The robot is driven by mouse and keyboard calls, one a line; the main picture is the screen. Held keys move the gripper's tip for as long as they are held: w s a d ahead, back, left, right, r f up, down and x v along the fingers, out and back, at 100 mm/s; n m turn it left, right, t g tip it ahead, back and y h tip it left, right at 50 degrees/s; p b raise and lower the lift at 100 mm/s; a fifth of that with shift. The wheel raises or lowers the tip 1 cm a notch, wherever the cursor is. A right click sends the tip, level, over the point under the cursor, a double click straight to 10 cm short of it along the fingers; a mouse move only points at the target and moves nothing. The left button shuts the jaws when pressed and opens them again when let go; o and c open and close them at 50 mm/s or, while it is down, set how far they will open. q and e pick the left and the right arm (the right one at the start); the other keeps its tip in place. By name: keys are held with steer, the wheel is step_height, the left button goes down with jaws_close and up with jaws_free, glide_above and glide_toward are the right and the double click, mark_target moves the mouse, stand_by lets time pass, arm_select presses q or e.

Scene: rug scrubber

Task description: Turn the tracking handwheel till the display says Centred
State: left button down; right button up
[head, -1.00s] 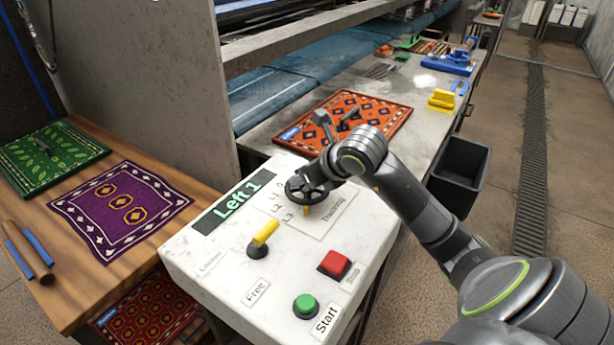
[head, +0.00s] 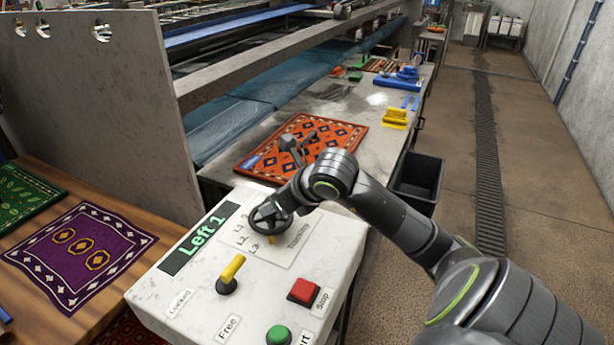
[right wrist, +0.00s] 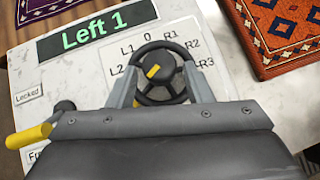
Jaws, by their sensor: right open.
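The black tracking handwheel (head: 262,224) sits on the white control box (head: 325,250); it also shows in the right wrist view (right wrist: 163,95). The display (head: 198,238) reads "Left 1" in green. My right gripper (right wrist: 162,84) is open, its two fingers on either side of the wheel; whether they touch the rim I cannot tell. In the head view the gripper (head: 277,206) partly hides the wheel. My left gripper is out of view.
A yellow lever (head: 232,268) stands between the Locked and Free labels. A red Stop button (head: 303,291) and a green Start button (head: 279,335) are near the front. An orange rug (head: 305,145) lies behind the box; a black bin (head: 417,180) stands right.

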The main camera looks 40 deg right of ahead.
steer(key=p+v, duration=1)
steer(key=v, duration=0.3)
steer(key=shift+s+r+p, duration=0.2)
steer(key=shift+r+p, duration=0.1)
steer(key=shift+p, duration=0.1)
steer(key=shift+d, duration=0.1)
